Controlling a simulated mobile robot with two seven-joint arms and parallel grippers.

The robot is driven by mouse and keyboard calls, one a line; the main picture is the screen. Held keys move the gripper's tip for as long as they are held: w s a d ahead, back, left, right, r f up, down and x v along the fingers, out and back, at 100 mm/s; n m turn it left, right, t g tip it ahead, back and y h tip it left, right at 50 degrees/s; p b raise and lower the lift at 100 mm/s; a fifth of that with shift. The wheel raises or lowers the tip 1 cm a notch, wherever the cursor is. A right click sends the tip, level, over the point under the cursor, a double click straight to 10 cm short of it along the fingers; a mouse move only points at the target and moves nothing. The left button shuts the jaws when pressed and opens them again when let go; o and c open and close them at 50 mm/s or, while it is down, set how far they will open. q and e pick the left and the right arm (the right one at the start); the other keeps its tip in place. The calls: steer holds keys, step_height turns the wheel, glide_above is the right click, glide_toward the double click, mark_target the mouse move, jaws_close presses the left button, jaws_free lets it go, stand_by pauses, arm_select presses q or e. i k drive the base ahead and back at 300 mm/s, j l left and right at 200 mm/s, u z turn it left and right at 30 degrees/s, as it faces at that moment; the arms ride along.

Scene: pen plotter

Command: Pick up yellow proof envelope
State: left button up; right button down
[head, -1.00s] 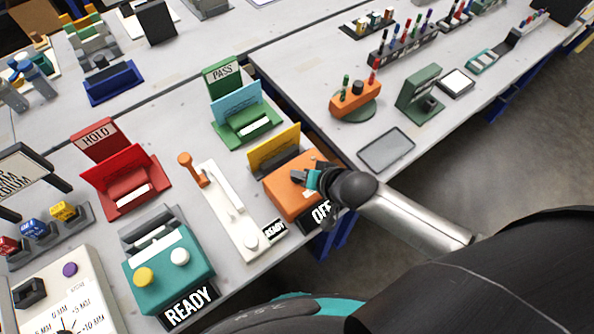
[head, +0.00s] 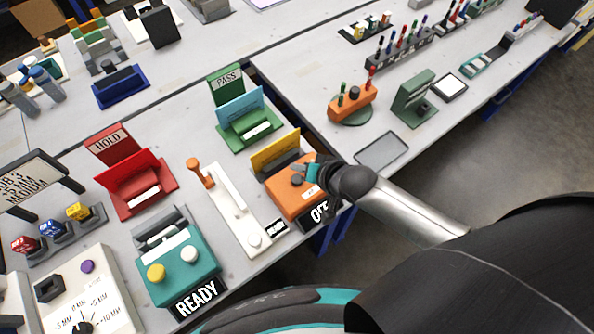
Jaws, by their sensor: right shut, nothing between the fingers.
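The yellow proof envelope (head: 275,151) stands tilted in a slot at the back of the orange box (head: 288,197), near the table's right edge. My right gripper (head: 303,170) is just over the right part of the orange box, to the right of and a little below the envelope in the picture. Its fingers are shut with nothing between them, and it is apart from the envelope. The envelope's lower part is hidden in the slot. My left gripper is not in view.
A green PASS holder (head: 248,128) with a blue envelope stands behind. A white lever unit (head: 229,203) is left of the orange box. A red HOLD holder (head: 130,187) and a teal READY box (head: 180,265) stand farther left. A grey pad (head: 382,151) lies on the right table.

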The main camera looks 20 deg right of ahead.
mark_target(259, 161)
steer(key=l+u, duration=1.2)
